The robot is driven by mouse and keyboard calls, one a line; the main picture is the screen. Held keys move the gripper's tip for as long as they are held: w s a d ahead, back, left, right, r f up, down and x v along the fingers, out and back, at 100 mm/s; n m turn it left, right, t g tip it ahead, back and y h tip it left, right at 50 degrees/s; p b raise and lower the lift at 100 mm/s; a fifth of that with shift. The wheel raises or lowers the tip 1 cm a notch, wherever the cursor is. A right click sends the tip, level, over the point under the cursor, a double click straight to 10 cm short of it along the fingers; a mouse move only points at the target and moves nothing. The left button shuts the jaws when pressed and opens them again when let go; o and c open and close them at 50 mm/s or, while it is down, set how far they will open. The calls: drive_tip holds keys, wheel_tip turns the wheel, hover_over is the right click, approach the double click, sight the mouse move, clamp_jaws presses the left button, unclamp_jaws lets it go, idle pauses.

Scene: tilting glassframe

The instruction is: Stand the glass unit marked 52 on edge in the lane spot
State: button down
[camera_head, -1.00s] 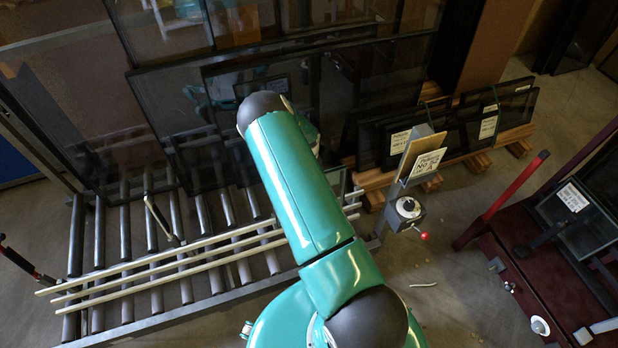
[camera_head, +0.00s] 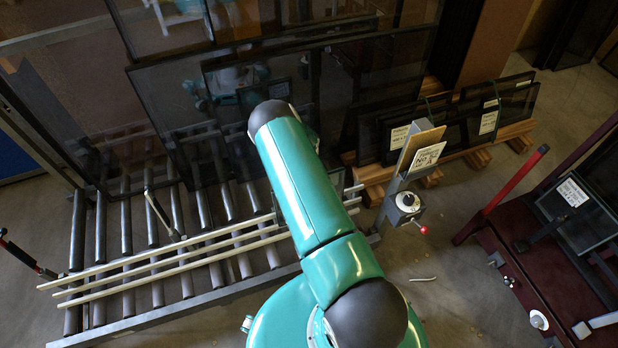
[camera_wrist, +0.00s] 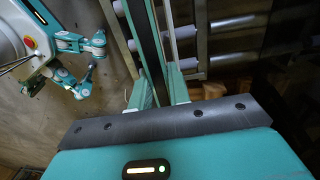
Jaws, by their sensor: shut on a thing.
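In the wrist view my gripper (camera_wrist: 160,88) has its two teal fingers closed on either side of a thin dark pane, the glass unit (camera_wrist: 149,38), seen nearly edge-on. No number can be read on it, so I cannot confirm the mark 52. In the head view my teal arm hides the gripper and the held unit. A roller rack (camera_head: 205,285) with pale strips (camera_head: 165,263) along its front lies left of my arm. Large dark glass panes (camera_head: 165,95) lean behind the rollers. I cannot tell which place is the lane spot.
A post with a sign board (camera_head: 415,150) and a red-knobbed box (camera_head: 408,203) stands right of my arm. Labelled dark panes (camera_head: 500,110) stand on wooden bearers (camera_head: 480,155). A dark red stand (camera_head: 500,255) with a red-handled bar is at right. Floor between is mostly clear.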

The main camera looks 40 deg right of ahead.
drive_tip(key=shift+w+d+f, duration=0.1)
drive_tip(key=shift+w+f, duration=0.1)
drive_tip(key=shift+f, duration=0.85)
drive_tip(key=shift+w+f, duration=0.15)
drive_tip(key=shift+f, duration=0.9)
drive_tip(key=shift+s+f, duration=0.15)
drive_tip(key=shift+f, duration=2.45)
drive_tip(key=c, duration=1.3)
unclamp_jaws()
drive_tip(key=shift+o, duration=0.2)
drive_tip(key=shift+s+f, duration=0.1)
drive_tip(key=shift+s, duration=0.05)
drive_tip(key=shift+w+r, duration=0.15)
drive_tip(key=shift+r, duration=1.2)
drive_tip(key=shift+w+r, duration=0.15)
drive_tip(key=shift+r, duration=1.5)
